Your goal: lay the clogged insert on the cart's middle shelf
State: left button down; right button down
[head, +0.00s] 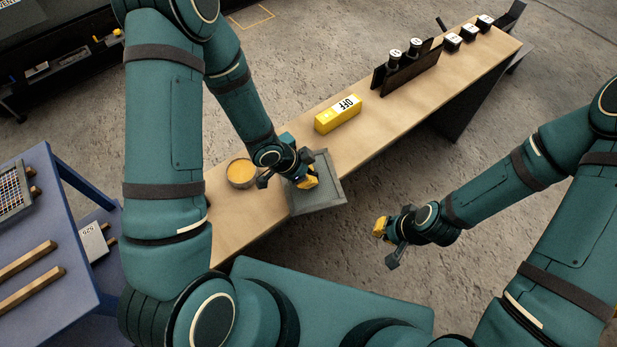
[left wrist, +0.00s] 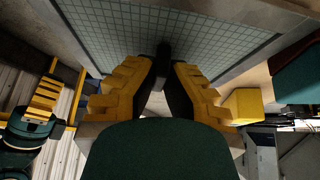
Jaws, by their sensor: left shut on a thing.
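My left gripper (head: 308,180) is shut on the clogged insert (head: 325,198), a flat grey framed panel near the bench's front edge. In the left wrist view, the yellow fingers (left wrist: 163,85) close on a dark upright grip of the insert (left wrist: 120,30), whose face is a fine grey-green grid. I cannot tell how high it is held. The blue cart (head: 75,185) stands at the far left; its middle shelf (head: 88,222) shows partly, with a white labelled item on it. My right gripper (head: 381,230) hangs empty over the floor; its finger gap is unclear.
The wooden bench (head: 385,125) carries a round container of orange material (head: 241,173), a yellow OFF block (head: 338,114), a dark rack (head: 406,66) and several small black-and-white blocks. A colourful grid panel (head: 12,190) and wooden rails (head: 28,259) lie on the cart's top.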

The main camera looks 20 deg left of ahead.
pick_arm(q)
jog(key=shift+f, duration=0.3)
jog(key=shift+f, duration=0.2)
jog(key=c, duration=1.1)
grip_release()
jog(key=shift+c, duration=0.2)
jog(key=shift+r, duration=0.1)
